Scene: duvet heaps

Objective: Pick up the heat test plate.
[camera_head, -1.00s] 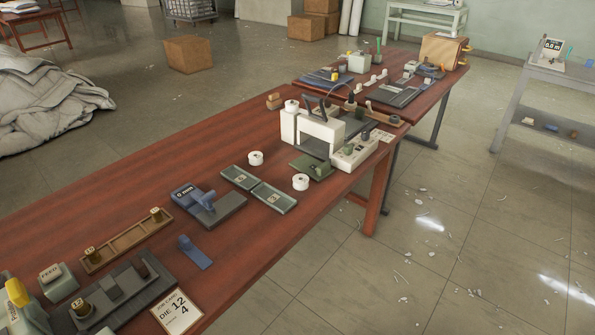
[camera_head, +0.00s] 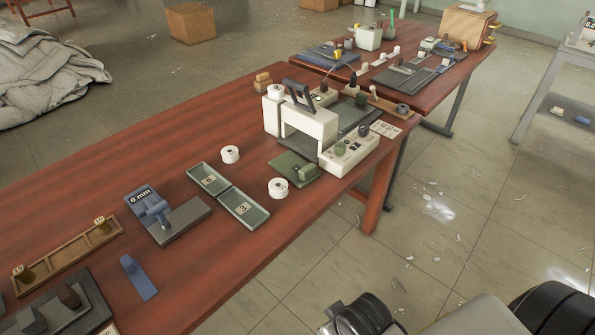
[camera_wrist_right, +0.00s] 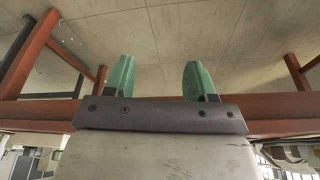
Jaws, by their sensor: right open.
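A green plate with a rounded grip (camera_head: 295,168) lies on the red-brown table beside the white press (camera_head: 312,125); it looks like the heat test plate, but I see no label naming it. My right gripper (camera_wrist_right: 158,80) is open and empty in the right wrist view, its two green fingers apart, with floor and red table frame beyond them. In the head view parts of my right arm show at the bottom right, off the table's near side. The fingers are not clear there. My left gripper is out of view.
Two white rolls (camera_head: 278,188) and green trays (camera_head: 228,194) lie left of the plate. A blue gauge marked 0 mm (camera_head: 160,212) and a wooden rack (camera_head: 65,255) are farther left. A second table (camera_head: 450,90) stands behind. The floor right of the table (camera_head: 330,255) is open, with scattered scraps.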

